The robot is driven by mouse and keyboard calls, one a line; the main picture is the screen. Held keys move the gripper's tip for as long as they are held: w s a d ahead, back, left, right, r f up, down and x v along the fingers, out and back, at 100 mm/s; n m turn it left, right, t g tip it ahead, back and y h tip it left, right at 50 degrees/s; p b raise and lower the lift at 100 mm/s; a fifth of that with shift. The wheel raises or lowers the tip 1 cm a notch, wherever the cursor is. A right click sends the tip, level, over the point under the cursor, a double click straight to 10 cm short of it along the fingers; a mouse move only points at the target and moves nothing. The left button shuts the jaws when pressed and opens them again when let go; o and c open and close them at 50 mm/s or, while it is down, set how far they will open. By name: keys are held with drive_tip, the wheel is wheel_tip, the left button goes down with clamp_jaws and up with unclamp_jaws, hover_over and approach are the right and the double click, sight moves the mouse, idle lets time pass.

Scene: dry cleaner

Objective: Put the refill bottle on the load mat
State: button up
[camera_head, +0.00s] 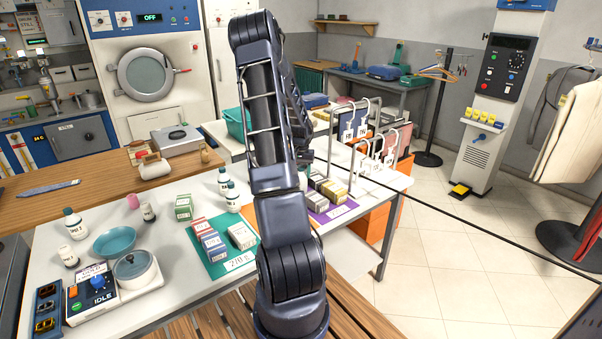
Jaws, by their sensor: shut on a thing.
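Several white bottles with dark caps stand on the pale worktable: one at the left (75,229), two near the middle, the rear bottle (222,182) and the front bottle (233,201). Their labels are too small to tell which is the refill bottle. A green mat (218,265) with red, blue and grey boxes lies left of my arm. A purple mat (322,217) with small boxes lies right of it. Their tags are not clearly legible, so I cannot tell which is the load mat. My arm stands upright in front; my gripper and anything in it are hidden behind it.
A blue bowl (113,242), a pot (134,269) on a plate and a control box (91,293) crowd the table's left. A rack with tags (363,128) stands behind the purple mat. A wooden counter (95,193) runs behind.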

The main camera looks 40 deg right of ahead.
drive_tip(key=o, duration=1.5)
drive_tip(key=shift+c, duration=0.2)
wheel_tip(320, 180, up, 11)
drive_tip(key=shift+r, duration=0.2)
drive_tip(key=shift+a+r, duration=0.15)
drive_tip(key=shift+r, duration=0.3)
drive_tip(key=s+a+r+n+t, duration=0.1)
drive_tip(key=s+a+r+n, duration=0.15)
drive_tip(key=a+r, duration=0.65)
drive_tip(key=s+a+r+n+t, duration=0.15)
drive_tip(key=s+a+r, duration=0.35)
drive_tip(key=a, duration=0.9)
drive_tip(key=s+a+r+n+t, duration=0.1)
drive_tip(key=s+a+r+n, duration=0.1)
drive_tip(key=s+a, duration=0.6)
drive_tip(key=s+a+r+n+t, duration=0.1)
drive_tip(key=s+a+r+n, duration=0.1)
drive_tip(key=s+a, duration=0.6)
drive_tip(key=s+n, duration=0.1)
drive_tip(key=s, duration=0.1)
drive_tip(key=shift+s+a+r, duration=0.2)
drive_tip(key=shift+s+r, duration=0.1)
drive_tip(key=shift+r, duration=0.1)
